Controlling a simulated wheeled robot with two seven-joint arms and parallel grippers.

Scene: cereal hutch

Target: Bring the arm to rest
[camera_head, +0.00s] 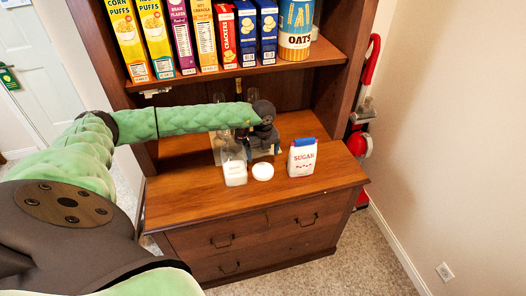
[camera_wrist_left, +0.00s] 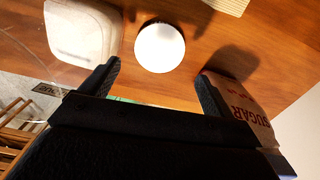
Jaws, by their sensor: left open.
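My left arm reaches in from the left over the hutch counter (camera_head: 330,181). Its left gripper (camera_head: 262,150) is above the counter near the back, with its fingers partly hard to make out. In the left wrist view the gripper's two dark fingers (camera_wrist_left: 160,80) stand apart with nothing between them. A round white lid (camera_wrist_left: 160,47) lies flat on the counter beyond the fingertips; it also shows in the head view (camera_head: 263,172). My right gripper is not in view.
A pale canister (camera_head: 235,174) stands left of the lid, and a sugar bag (camera_head: 302,159) with a blue top stands right of it, close to one finger in the wrist view. Cereal boxes (camera_head: 205,38) and an oats canister (camera_head: 296,30) fill the shelf above.

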